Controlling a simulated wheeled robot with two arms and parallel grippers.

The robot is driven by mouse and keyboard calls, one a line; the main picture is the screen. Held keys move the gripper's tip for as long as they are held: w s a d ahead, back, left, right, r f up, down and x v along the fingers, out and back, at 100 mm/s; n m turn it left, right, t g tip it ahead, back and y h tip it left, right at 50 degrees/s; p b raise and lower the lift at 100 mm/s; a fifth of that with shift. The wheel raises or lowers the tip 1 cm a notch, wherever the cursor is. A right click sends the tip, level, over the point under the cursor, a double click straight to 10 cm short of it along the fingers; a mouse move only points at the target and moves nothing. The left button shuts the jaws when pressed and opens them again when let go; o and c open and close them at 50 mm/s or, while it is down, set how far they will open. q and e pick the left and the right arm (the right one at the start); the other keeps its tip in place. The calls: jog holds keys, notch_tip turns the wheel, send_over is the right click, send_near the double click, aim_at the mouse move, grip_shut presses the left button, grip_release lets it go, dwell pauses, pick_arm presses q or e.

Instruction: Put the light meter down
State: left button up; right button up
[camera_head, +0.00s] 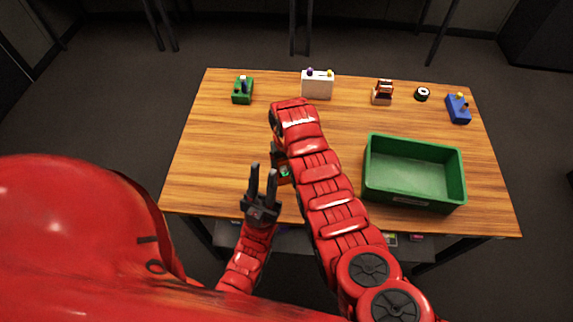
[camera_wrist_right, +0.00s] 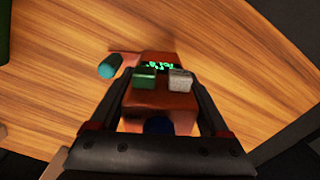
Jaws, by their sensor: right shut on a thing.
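The light meter (camera_wrist_right: 150,98) is a reddish-brown block with a lit green display, a green button and a grey button. In the right wrist view it sits between the two dark fingers of my right gripper (camera_wrist_right: 158,88), which is shut on it. Wood table surface shows behind it; whether it touches the table I cannot tell. In the head view only a small part of the meter (camera_head: 285,174) shows beside my right arm, which hides most of it. My left gripper (camera_head: 262,187) is open and empty near the table's front edge, left of the meter.
A green open bin (camera_head: 414,139) stands on the right of the wooden table (camera_head: 215,150). Along the back are a green control box (camera_head: 242,95), a white box (camera_head: 318,90), a brown device (camera_head: 382,95), a round black item (camera_head: 422,94) and a blue box (camera_head: 456,110). The left-middle table is clear.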

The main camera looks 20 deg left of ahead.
jog(key=o, duration=1.4)
jog(key=shift+f, duration=0.1)
jog(key=shift+r, duration=0.4)
notch_tip(320, 180, up, 6)
jog(key=shift+w+f+b, duration=0.1)
jog(key=shift+f+b, duration=0.15)
jog(key=shift+b, duration=0.9)
notch_tip(320, 180, up, 4)
jog(key=p, duration=0.3)
jog(key=shift+r, duration=0.25)
jog(key=shift+r+p, duration=0.65)
jog(key=shift+r, duration=0.15)
